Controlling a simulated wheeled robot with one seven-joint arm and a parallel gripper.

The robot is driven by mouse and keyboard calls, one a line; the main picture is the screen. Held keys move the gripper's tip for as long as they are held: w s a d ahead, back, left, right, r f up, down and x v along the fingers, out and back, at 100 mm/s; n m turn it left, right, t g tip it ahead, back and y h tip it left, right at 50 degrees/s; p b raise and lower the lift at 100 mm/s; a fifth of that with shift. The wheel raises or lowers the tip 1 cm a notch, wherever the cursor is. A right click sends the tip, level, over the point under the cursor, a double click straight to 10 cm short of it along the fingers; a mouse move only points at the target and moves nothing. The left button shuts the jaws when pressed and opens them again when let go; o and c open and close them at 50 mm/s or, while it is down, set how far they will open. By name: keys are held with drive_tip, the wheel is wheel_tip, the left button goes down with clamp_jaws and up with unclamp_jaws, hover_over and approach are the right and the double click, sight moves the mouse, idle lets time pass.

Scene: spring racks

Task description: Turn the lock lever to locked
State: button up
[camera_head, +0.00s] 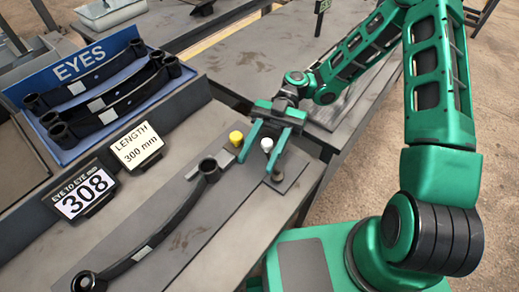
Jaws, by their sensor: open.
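A white knob (267,144) stands near the right end of the grey bench plate. A yellow knob (236,138) stands a little to its left. I cannot tell for sure which of them belongs to the lock lever, and its lock position does not show clearly. My gripper (257,161) is open, with its two green fingers reaching down over this end of the bench. The white knob shows between the fingers, close to the right one. I cannot tell whether they touch it.
A dark leaf spring (165,228) with eyes at both ends lies along the bench, left of the knobs. Displays read "308" (84,193) and "300 mm" (137,148). A blue "EYES" rack (70,70) holds several springs. The bench's right edge is close to my gripper.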

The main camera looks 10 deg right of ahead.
drive_tip(key=shift+r, duration=0.6)
drive_tip(key=s+a+r, duration=0.7)
drive_tip(key=s+r, duration=0.2)
drive_tip(key=shift+r, duration=0.35)
drive_tip(key=shift+s, duration=0.1)
